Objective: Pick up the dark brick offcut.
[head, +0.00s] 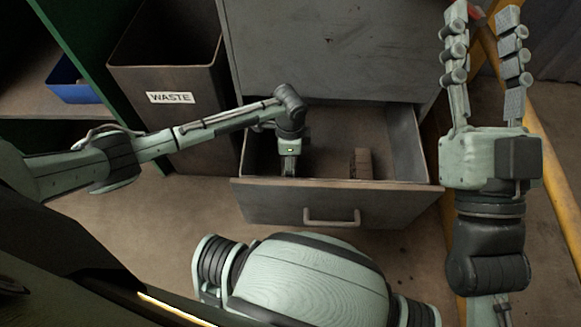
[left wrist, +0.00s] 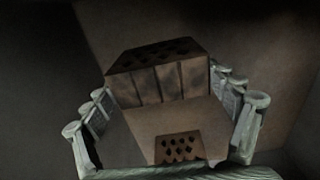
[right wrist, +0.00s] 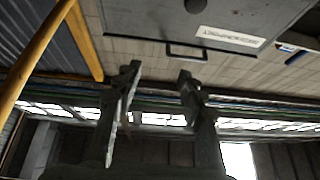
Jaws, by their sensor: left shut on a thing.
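My left gripper (head: 289,163) reaches down into the open drawer (head: 340,205); its fingertips are hidden in the head view. In the left wrist view its fingers (left wrist: 163,92) are shut on a dark brown brick offcut (left wrist: 160,82), with ribbed sides and a dark holed face. A second holed brick face (left wrist: 180,148) shows below it, near the palm; I cannot tell its distance. In the head view a brown brick piece (head: 362,163) stands in the drawer, right of my left gripper. My right gripper (head: 482,20) is open and empty, pointing up, outside the drawer.
The grey cabinet (head: 330,50) rises behind the drawer. A brown waste bin (head: 165,75) stands left of it. A blue bin (head: 72,82) sits on a shelf at the far left. Yellow bars (head: 553,160) stand at the right.

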